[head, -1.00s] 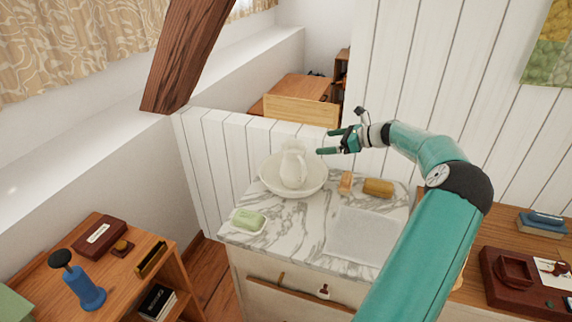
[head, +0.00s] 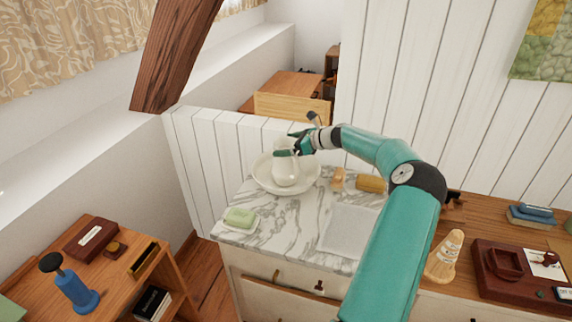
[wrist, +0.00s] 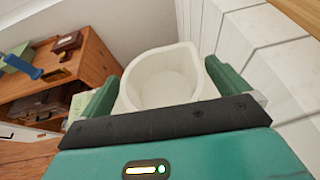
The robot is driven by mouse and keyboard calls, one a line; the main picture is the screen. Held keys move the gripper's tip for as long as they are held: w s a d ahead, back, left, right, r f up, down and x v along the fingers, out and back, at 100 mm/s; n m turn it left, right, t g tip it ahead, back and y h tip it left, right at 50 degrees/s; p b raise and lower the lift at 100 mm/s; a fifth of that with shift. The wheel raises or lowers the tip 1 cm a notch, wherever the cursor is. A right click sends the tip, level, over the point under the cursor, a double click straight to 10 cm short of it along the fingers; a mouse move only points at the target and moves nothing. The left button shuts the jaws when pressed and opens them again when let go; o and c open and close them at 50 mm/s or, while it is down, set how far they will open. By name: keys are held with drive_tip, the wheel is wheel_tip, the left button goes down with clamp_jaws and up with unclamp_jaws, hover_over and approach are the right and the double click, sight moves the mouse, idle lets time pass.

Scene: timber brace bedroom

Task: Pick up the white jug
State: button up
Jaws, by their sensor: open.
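The white jug (head: 286,172) stands upright in a white basin (head: 262,180) on the marble top of the washstand. My gripper (head: 287,144) is at the jug's upper part in the head view and hides some of its rim. In the wrist view the jug's open mouth (wrist: 168,80) lies between the two green fingers of my gripper (wrist: 160,88), one on each side. The fingers are open, and I cannot tell whether either touches the jug. The jug's lower part is hidden by the basin.
A green soap in a dish (head: 240,218) lies at the marble's front left. An orange block (head: 338,179) and a yellow-brown roll (head: 370,184) lie right of the basin. A white panelled wall (head: 215,150) stands close behind. A wooden shelf (head: 115,262) is at the left.

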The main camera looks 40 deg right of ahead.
drive_tip(key=shift+w+a+f, duration=0.1)
drive_tip(key=shift+w+f, duration=0.05)
drive_tip(key=shift+w, duration=0.2)
drive_tip(key=shift+s, duration=0.1)
drive_tip(key=c, duration=1.7)
drive_tip(key=shift+c, duration=1)
drive_tip(key=shift+r, duration=0.25)
